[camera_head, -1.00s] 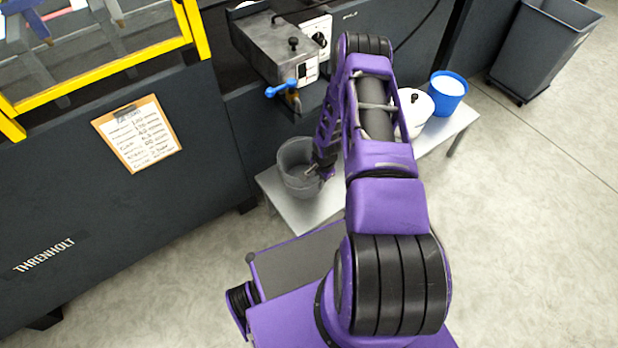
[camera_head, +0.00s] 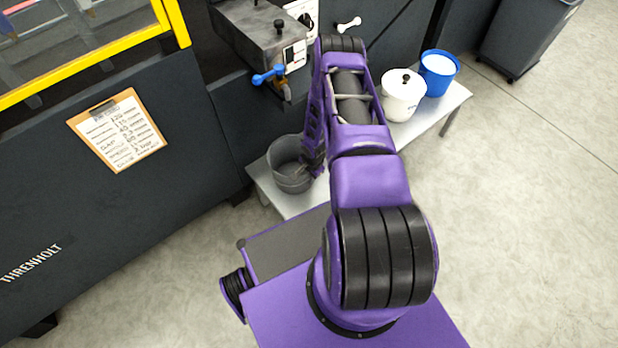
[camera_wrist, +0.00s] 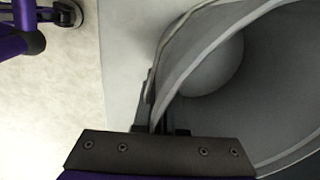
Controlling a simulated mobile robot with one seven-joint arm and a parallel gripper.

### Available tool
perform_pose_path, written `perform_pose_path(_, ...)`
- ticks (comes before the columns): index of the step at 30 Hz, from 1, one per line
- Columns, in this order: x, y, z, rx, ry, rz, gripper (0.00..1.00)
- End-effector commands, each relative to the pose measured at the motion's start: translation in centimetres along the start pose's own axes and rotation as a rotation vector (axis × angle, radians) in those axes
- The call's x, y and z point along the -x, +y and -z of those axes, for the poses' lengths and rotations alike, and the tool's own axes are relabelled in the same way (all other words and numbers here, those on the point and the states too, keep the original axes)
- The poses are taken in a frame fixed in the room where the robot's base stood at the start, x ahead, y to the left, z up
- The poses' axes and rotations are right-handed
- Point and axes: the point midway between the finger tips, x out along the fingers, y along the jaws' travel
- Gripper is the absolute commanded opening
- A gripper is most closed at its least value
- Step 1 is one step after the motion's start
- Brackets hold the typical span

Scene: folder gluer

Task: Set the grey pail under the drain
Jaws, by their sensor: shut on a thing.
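The grey pail (camera_head: 290,177) is upright at the left end of the low grey bench, at the foot of the dark machine. In the head view it appears below the drain (camera_head: 286,92), a brass spout with a blue handle on the grey tank. I cannot tell whether the pail's base touches the bench or whether its mouth is directly under the spout. My gripper (camera_wrist: 158,112) is shut on the near wall of the pail at the rim. In the head view, my arm hides the pail's right side and most of the gripper.
A white lidded pot (camera_head: 403,98) and a blue bucket (camera_head: 438,75) with white contents stand at the right of the bench (camera_head: 437,112). A dark bin (camera_head: 520,40) stands on the floor at upper right. The floor at right is clear.

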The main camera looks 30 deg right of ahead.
Motion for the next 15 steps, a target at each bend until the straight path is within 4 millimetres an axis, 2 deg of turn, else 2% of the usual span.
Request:
perform_pose_path(2,-0.41,0.0,0.02,0.0,0.0,0.001,0.0)
perform_pose_path(3,-0.28,0.02,0.01,0.001,0.0,0.0,0.14)
perform_pose_path(7,-0.25,0.02,0.0,0.001,0.0,0.0,0.37)
perform_pose_path(15,-0.21,0.01,0.0,0.001,0.0,0.0,0.38)
